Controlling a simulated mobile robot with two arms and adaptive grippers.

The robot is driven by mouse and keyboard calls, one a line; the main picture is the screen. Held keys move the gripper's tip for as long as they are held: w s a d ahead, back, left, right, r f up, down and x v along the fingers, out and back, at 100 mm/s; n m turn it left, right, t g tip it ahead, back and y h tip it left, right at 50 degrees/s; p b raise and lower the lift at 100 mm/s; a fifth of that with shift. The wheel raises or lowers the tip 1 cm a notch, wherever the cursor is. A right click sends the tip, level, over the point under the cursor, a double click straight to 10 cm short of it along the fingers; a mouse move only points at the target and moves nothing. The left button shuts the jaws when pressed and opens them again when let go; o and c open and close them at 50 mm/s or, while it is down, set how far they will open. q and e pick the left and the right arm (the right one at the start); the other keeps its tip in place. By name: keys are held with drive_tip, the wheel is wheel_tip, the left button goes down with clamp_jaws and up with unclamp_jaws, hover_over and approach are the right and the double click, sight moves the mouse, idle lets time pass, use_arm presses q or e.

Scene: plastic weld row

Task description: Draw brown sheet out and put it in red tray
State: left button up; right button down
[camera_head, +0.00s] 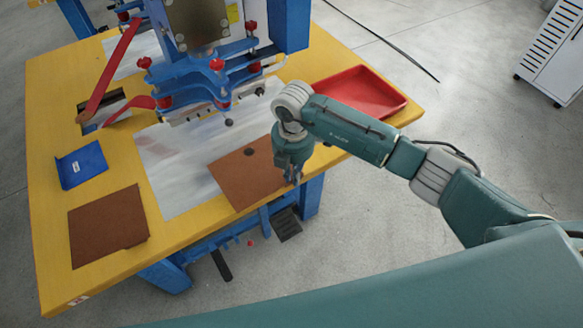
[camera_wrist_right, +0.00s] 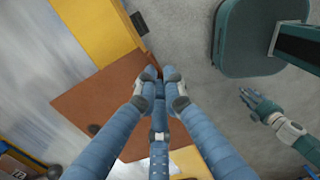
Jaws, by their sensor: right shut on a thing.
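A brown sheet (camera_head: 238,180) with a dark round hole lies across the pale metal plate of the press, its near edge over the yellow table's front edge. My right gripper (camera_head: 293,177) is at the sheet's right corner, shut on it. In the right wrist view the closed fingers (camera_wrist_right: 155,76) meet at the edge of the brown sheet (camera_wrist_right: 105,100). The red tray (camera_head: 362,88) is empty on the table's right end, behind my right arm. My left gripper (camera_wrist_right: 257,102) shows small in the right wrist view; its finger opening is unclear.
Another brown sheet (camera_head: 107,223) lies at the table's front left, with a blue tray (camera_head: 82,165) behind it. The blue press (camera_head: 215,78) stands over the back of the plate. Yellow table top (camera_head: 312,72) is bare beside the red tray.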

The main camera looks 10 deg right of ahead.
use_arm(q)
wheel_tip(320, 180, up, 8)
drive_tip(key=s+p, duration=0.1)
drive_tip(key=p, duration=0.6)
drive_tip(key=shift+s+d+p, duration=0.25)
drive_tip(key=shift+s+p, duration=0.05)
drive_tip(key=shift+s, duration=0.05)
use_arm(e)
drive_tip(key=s+d, duration=0.5)
drive_tip(key=s, duration=0.8)
drive_tip(key=shift+s, duration=0.4)
use_arm(q)
drive_tip(key=shift+s+a, duration=0.1)
drive_tip(key=shift+s, duration=0.05)
